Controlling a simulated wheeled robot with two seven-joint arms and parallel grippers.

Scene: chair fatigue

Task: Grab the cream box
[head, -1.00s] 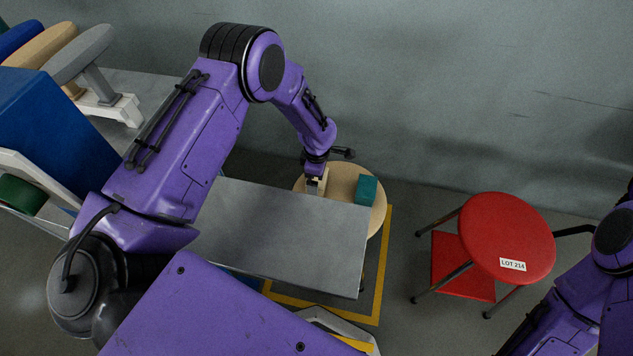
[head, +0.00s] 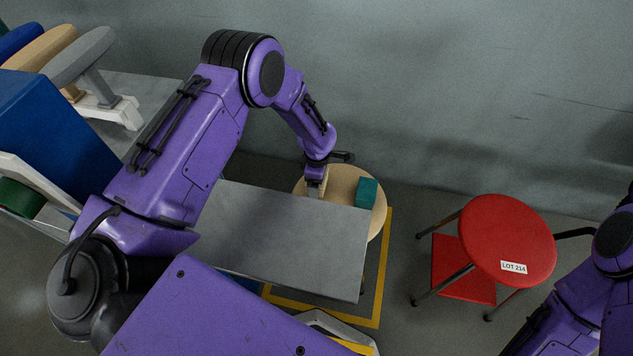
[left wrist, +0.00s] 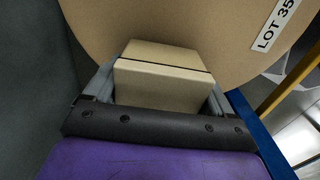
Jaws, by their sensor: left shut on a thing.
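The cream box (left wrist: 163,73) sits between the two fingers of my left gripper (left wrist: 160,95) in the left wrist view, with the round tan stool seat behind it. My left gripper is shut on the box. In the head view my left gripper (head: 315,187) is over the left part of the tan stool seat (head: 341,187), and only a small part of the cream box (head: 324,183) shows there. I cannot tell whether the box touches the seat. My right gripper is not in view; only part of my right arm shows at the right edge.
A teal box (head: 366,192) stands on the right of the tan seat. A grey metal panel (head: 285,235) lies in front of the stool. A red stool (head: 508,235) labelled LOT 214 stands to the right. Grey and tan padded parts (head: 78,55) are at the upper left.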

